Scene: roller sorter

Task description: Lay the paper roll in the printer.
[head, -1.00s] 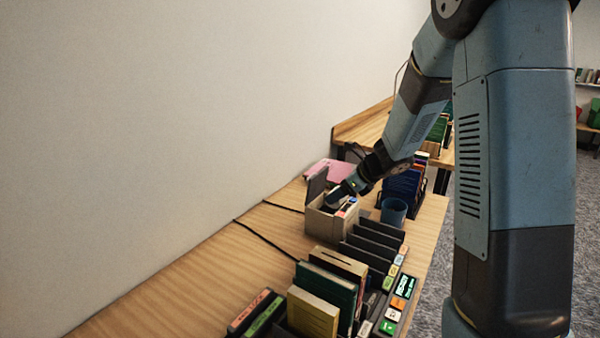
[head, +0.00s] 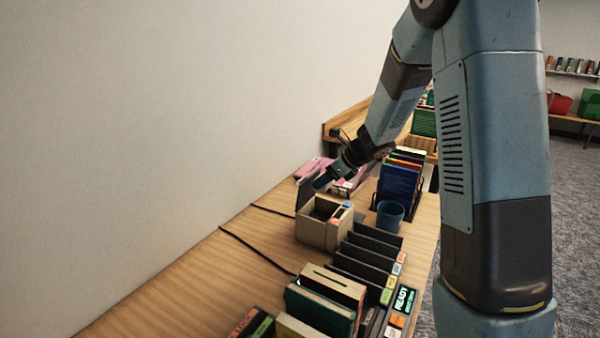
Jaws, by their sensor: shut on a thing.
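The printer (head: 316,231) is a beige box on the wooden desk, with its dark lid (head: 304,191) standing up at the back left. Its open top shows a dark hollow, with no white roll to be made out in it. Blue and red buttons sit on its right rim. My gripper (head: 321,183) is above the back of the printer, close to the raised lid. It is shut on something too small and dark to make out. I cannot tell whether it touches the lid. The paper roll cannot be made out in the head view.
A blue cup (head: 390,215) and a rack of upright books (head: 400,178) stand right of the printer. Pink packs (head: 311,169) lie behind it. A dark slotted sorter (head: 366,254) with a lit panel is in front. Cables cross the clear desk at left.

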